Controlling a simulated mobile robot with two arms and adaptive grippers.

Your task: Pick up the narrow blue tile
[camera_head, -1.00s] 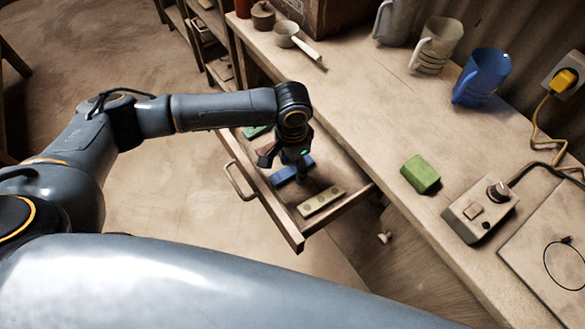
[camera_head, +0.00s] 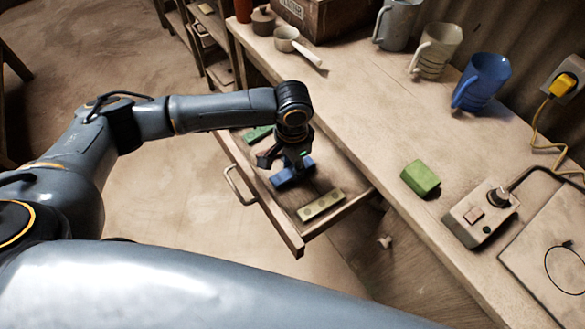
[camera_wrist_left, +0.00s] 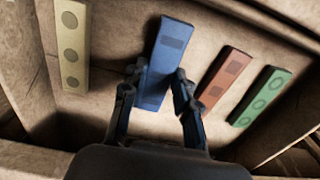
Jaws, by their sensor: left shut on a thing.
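The narrow blue tile (camera_head: 292,174) lies in the open drawer (camera_head: 284,226) below my left gripper (camera_head: 296,165). In the left wrist view the blue tile (camera_wrist_left: 163,62) runs lengthwise away from the gripper (camera_wrist_left: 155,95), with a dark rectangular mark on its top. The two fingers stand on either side of the tile's near half and are shut on it. In the head view the gripper points down into the drawer and partly hides the tile. I cannot tell whether the tile is clear of the drawer floor. My right gripper is out of view.
The drawer also holds a cream tile (camera_wrist_left: 72,45), a red tile (camera_wrist_left: 225,78) and a green tile (camera_wrist_left: 262,96). On the workbench (camera_head: 365,115) are a green block (camera_head: 420,178), a control box (camera_head: 480,213), mugs (camera_head: 482,80) and a small pan (camera_head: 287,40).

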